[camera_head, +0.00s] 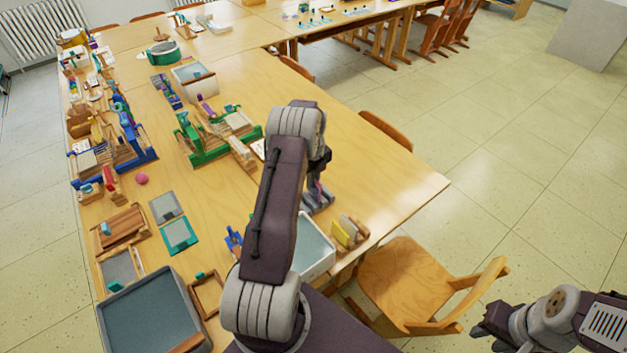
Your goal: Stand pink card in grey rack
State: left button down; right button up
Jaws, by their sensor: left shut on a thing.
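My left arm reaches across the middle of the table, and its gripper (320,180) points down near the right edge. It is shut on a thin pinkish-purple piece that looks like the pink card (321,192), largely hidden by the gripper. Just below is a small grey slotted piece on the table that looks like the grey rack (318,205). I cannot tell whether the card sits in a slot or is just above it. My right gripper (478,328) is at the lower right, away from the table, over the floor; its finger opening is not clear.
A white tray (330,262) and a yellow rack with cards (345,238) stand close by. Green (205,150) and blue (135,158) looms crowd the left. The tabletop right of the gripper (385,185) is clear. A wooden chair (405,280) stands at the near edge.

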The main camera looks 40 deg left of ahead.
pick_arm(q)
jog(key=shift+f, duration=0.1)
dwell(0.4)
jog(key=shift+f+b, duration=0.5)
jog(key=shift+f, duration=0.3)
jog(key=shift+f+b, duration=0.3)
jog(key=shift+f, duration=0.4)
dwell(0.5)
dwell(0.4)
jog(key=c, duration=1.5)
grip_release()
jog(key=shift+r, duration=0.1)
notch_tip(320, 180, up, 9)
jog(key=shift+f, duration=0.1)
